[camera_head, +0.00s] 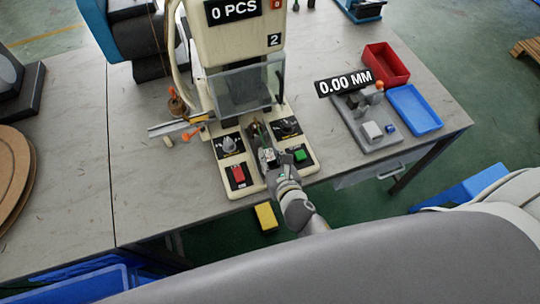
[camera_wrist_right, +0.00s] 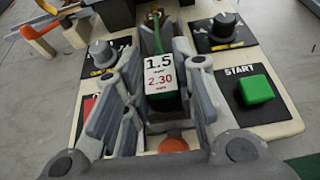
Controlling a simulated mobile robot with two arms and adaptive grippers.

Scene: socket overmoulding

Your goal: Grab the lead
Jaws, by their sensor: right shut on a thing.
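My right gripper (camera_head: 268,152) reaches in at the front of the cream machine (camera_head: 243,35), between its two control panels. In the wrist view its fingers (camera_wrist_right: 158,58) stand on either side of a label reading 1.5 and 2.30 (camera_wrist_right: 165,75). A thin green piece, seemingly the lead (camera_wrist_right: 157,36), shows behind the label between the fingers. The gripper is shut on it, though the contact is partly hidden by the label. In the head view the lead is too small to make out. My left gripper is not in view.
A gauge stand (camera_head: 368,125), a red bin (camera_head: 386,64) and a blue tray (camera_head: 414,108) stand at the right.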

